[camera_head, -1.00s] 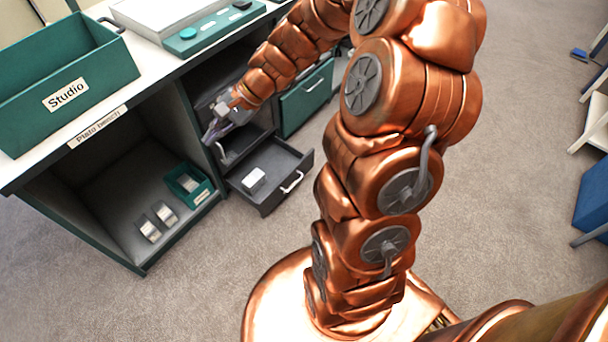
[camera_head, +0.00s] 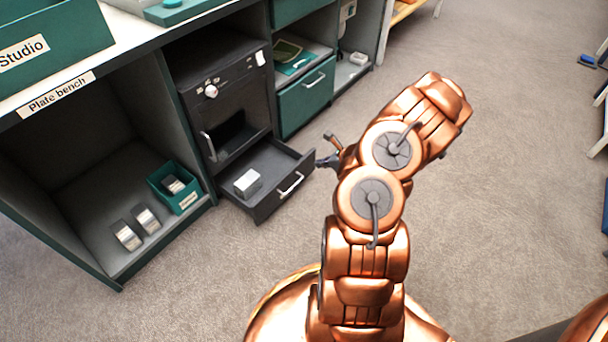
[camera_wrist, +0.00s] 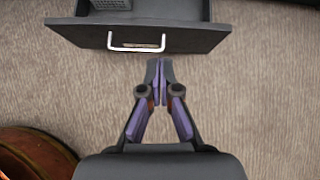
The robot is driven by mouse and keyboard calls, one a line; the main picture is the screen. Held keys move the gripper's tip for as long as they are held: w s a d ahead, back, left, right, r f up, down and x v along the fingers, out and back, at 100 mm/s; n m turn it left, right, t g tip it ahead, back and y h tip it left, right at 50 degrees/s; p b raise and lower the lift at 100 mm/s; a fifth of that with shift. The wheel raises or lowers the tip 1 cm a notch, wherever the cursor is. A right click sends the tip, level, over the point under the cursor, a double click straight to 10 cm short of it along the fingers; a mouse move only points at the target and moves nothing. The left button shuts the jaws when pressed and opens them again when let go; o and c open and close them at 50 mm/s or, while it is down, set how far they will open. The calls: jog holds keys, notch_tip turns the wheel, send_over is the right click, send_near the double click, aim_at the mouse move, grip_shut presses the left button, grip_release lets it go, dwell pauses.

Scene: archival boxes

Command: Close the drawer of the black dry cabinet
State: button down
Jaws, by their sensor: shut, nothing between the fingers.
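The black dry cabinet (camera_head: 222,92) stands under the bench in the head view. Its drawer (camera_head: 262,208) is pulled out at the bottom, with a pale handle (camera_head: 291,184) on its front. A small white-topped box (camera_head: 247,182) lies in the drawer. In the wrist view the drawer front (camera_wrist: 190,40) and its handle (camera_wrist: 136,48) are at the top. My gripper (camera_wrist: 159,64) is shut and empty, its fingertips pointing at the drawer front, a little right of the handle and apparently just short of it. In the head view my gripper (camera_head: 322,162) is right of the drawer, partly hidden by my arm.
The left bay holds a small green box (camera_head: 176,187) and two small boxes (camera_head: 136,228). A large green Studio box (camera_head: 60,40) sits on the bench (camera_head: 60,92). The carpet (camera_head: 500,200) at right is clear.

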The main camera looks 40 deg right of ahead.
notch_tip(320, 180, down, 3)
jog(key=s+d+m, duration=0.1)
jog(key=s+d, duration=0.1)
jog(key=b, duration=0.6)
send_near(298, 168)
jog(key=shift+h, duration=0.3)
jog(key=shift+x, duration=3.2)
jog(key=shift+a, duration=0.1)
